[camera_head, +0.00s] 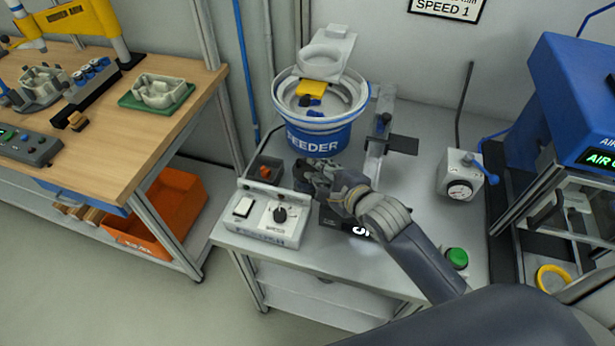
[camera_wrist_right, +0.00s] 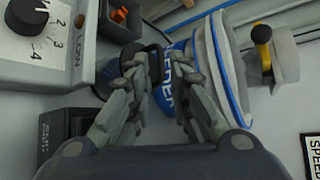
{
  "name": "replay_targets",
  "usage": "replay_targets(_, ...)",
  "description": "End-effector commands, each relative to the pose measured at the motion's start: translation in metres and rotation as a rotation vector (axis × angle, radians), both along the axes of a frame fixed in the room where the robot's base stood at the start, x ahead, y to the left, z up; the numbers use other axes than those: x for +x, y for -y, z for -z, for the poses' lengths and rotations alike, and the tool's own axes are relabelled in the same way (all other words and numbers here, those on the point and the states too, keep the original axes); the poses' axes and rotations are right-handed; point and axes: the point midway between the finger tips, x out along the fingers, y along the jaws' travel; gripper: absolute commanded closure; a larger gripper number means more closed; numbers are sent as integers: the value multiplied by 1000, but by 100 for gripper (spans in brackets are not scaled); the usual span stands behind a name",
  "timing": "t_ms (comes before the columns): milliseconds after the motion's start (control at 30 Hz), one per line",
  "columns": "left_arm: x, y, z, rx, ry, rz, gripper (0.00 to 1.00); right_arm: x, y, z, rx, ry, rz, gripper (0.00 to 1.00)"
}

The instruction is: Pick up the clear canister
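I cannot make out a clear canister in either view. My right gripper (camera_head: 318,178) is over the grey feeder table, just right of the control box and in front of the blue feeder. In the right wrist view its two fingers (camera_wrist_right: 158,75) are apart, with the blue feeder wall showing between them. A dark round object (camera_wrist_right: 104,80) lies at or behind the left finger there; I cannot tell whether it touches. My left gripper is not in view.
The feeder bowl (camera_head: 318,135) stands behind my right gripper. The control box (camera_head: 265,215) with a dial is to its left. A gauge box (camera_head: 462,178) and green button (camera_head: 457,258) are to the right. A wooden bench (camera_head: 150,95) and orange bin (camera_head: 165,215) are at left.

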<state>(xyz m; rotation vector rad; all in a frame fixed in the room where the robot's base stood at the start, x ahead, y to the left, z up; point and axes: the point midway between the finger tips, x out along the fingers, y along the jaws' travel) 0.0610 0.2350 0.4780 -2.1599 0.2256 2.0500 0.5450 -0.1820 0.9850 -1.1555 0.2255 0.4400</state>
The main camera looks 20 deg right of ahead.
Motion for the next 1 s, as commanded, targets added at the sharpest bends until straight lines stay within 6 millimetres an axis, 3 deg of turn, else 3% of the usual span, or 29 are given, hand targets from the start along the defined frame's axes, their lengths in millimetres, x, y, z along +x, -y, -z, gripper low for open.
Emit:
replay_targets(367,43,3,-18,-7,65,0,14,38,-9,16,-2,0,-1,81)
replay_targets(700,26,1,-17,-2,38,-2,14,43,-10,20,-1,0,0,81)
replay_targets(800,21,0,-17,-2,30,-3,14,43,-11,19,-1,0,0,100)
replay_targets(1000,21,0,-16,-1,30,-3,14,43,-10,20,-2,0,-1,100)
